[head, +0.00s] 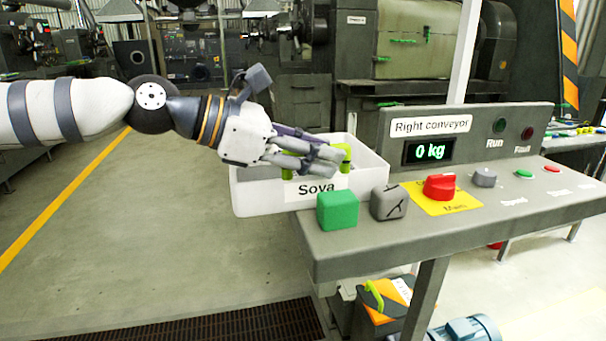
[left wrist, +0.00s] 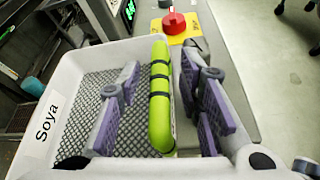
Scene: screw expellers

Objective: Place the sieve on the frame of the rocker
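The sieve, a white open box labelled "Soya" (head: 255,192), is at the left end of the control desk. The left wrist view shows its mesh floor (left wrist: 82,100) and a bright green bar handle with black bands (left wrist: 160,95). My left gripper (head: 325,160) is at this handle. In the left wrist view its fingers (left wrist: 160,108) are apart, one on each side of the handle, with a gap visible on the left side. In the head view the fingers hide much of the handle. I cannot make out the rocker's frame. My right gripper is not in view.
The grey control desk (head: 440,225) carries a green block (head: 337,210), a grey block (head: 389,203), a red rotary switch (head: 440,187) and a display reading 0 kg (head: 430,152). A blue motor (head: 465,330) is below. Open floor (head: 150,220) lies to the left.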

